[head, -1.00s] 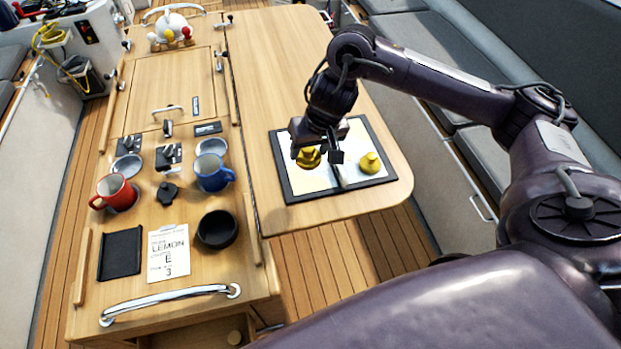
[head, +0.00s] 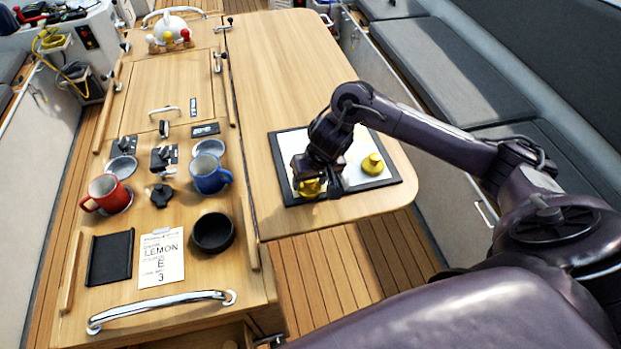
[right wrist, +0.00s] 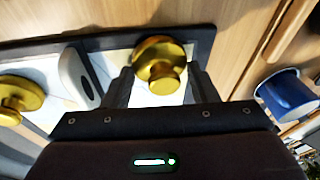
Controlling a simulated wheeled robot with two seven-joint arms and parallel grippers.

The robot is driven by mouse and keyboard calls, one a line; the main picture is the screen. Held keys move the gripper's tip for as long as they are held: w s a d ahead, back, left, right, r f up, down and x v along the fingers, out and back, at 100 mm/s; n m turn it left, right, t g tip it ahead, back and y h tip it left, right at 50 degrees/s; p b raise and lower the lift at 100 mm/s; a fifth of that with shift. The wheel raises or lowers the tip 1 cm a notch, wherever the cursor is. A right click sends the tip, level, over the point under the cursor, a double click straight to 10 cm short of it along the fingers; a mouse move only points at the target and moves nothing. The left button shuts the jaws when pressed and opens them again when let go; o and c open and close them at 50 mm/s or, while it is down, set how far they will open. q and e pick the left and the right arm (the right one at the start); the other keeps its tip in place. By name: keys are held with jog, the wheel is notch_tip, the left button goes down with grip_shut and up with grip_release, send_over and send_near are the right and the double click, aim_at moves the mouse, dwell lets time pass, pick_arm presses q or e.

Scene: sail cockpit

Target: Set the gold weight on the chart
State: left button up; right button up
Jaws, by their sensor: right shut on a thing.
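The chart (head: 353,182) is a pale sheet in a dark frame on the table leaf. My right gripper (head: 312,184) is over its near left part, shut on a gold weight (head: 309,188). In the right wrist view this gold weight (right wrist: 160,65) sits between the two fingers, over the pale sheet and close to the dark edge. I cannot tell whether its base touches the chart. A second gold weight (head: 373,164) stands on the right part of the chart, apart from the gripper. My left gripper is out of view.
A rounded pale object (right wrist: 76,76) lies between the two weights. Left of the leaf are a blue mug (head: 208,174), a red mug (head: 104,192), a black bowl (head: 213,233) and a printed card (head: 161,258). The leaf (head: 290,70) beyond the chart is clear.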

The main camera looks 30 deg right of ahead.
jog(key=o, duration=1.2)
jog(key=shift+f, duration=0.1)
jog(key=shift+o, duration=0.2)
jog(key=shift+r, duration=0.35)
jog(key=p+v, duration=0.3)
jog(key=v, duration=0.8)
jog(key=shift+s+r, duration=0.25)
jog(key=shift+r, duration=0.05)
